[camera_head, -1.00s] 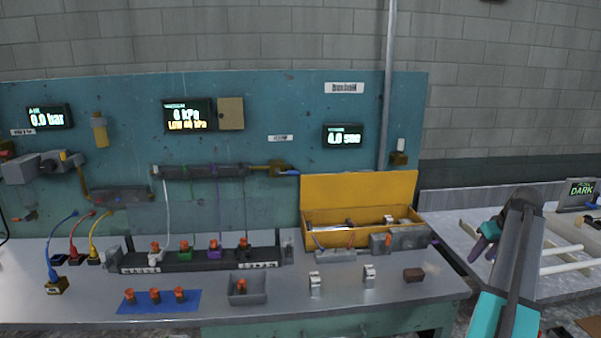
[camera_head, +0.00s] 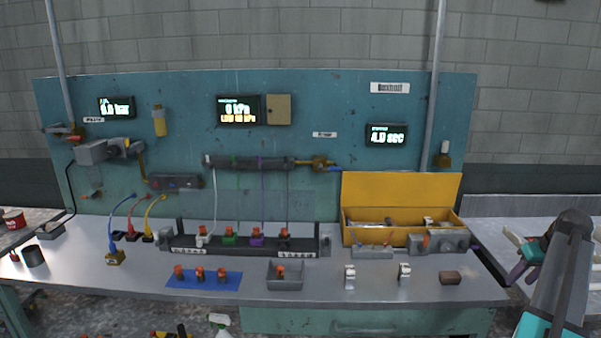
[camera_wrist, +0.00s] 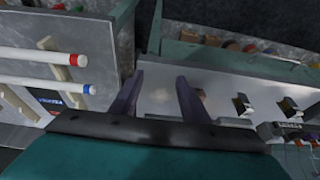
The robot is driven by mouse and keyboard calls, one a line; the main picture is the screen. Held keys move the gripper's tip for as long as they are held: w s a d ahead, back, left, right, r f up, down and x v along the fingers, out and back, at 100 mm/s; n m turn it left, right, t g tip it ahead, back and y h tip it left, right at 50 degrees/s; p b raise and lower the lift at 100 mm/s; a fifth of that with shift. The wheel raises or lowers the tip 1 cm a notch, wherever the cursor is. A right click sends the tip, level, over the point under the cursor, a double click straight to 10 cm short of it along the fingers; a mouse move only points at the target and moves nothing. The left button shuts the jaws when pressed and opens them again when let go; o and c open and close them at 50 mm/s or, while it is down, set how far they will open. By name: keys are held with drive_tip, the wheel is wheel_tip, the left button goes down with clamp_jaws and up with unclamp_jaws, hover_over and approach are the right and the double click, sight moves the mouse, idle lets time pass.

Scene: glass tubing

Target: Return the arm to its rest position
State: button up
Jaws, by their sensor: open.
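My arm shows at the right edge of the head view, in front of the gap beside the bench's right end. My gripper (camera_head: 527,262) has dark purple fingers there, held in the air right of the teal-backed bench. In the wrist view my gripper (camera_wrist: 160,90) shows two fingers spread apart with nothing between them. Beyond the fingertips lie the bench's grey top and its right edge. The gripper touches nothing that I can see.
The bench top (camera_head: 380,292) carries a yellow open box (camera_head: 402,192), a blue mat (camera_head: 205,280), a grey tray (camera_head: 285,275) and a brown block (camera_head: 450,278). White tubes (camera_wrist: 45,57) lie on racks on a second table, left in the wrist view.

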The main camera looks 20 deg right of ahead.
drive_tip(key=w+a+f+g+y, duration=0.1)
drive_tip(key=w+a+f, duration=0.2)
drive_tip(key=a+f, duration=0.6)
drive_tip(key=w+a+f+n+g+y, duration=0.1)
drive_tip(key=w+a+f, duration=0.3)
drive_tip(key=a+f, duration=0.45)
drive_tip(key=w+a+f+g+y, duration=0.1)
drive_tip(key=w+a+f, duration=0.2)
drive_tip(key=a+f, duration=0.55)
drive_tip(key=s+a+f+g, duration=0.1)
drive_tip(key=s+a+f, duration=0.1)
drive_tip(key=a+f, duration=0.65)
drive_tip(key=s+a+f+g, duration=0.25)
drive_tip(key=a+f, duration=0.25)
drive_tip(key=a, duration=0.7)
drive_tip(key=s+a+f+n+g+h, duration=0.1)
drive_tip(key=s+a+f, duration=0.5)
drive_tip(key=s+a, duration=0.3)
drive_tip(key=s+a+f+n+g+h, duration=0.1)
drive_tip(key=s+a+f+g, duration=0.1)
drive_tip(key=s+a+f, duration=0.4)
drive_tip(key=s+a, duration=0.4)
drive_tip(key=s, duration=0.4)
drive_tip(key=shift+s+n, duration=0.35)
drive_tip(key=shift+n, duration=0.05)
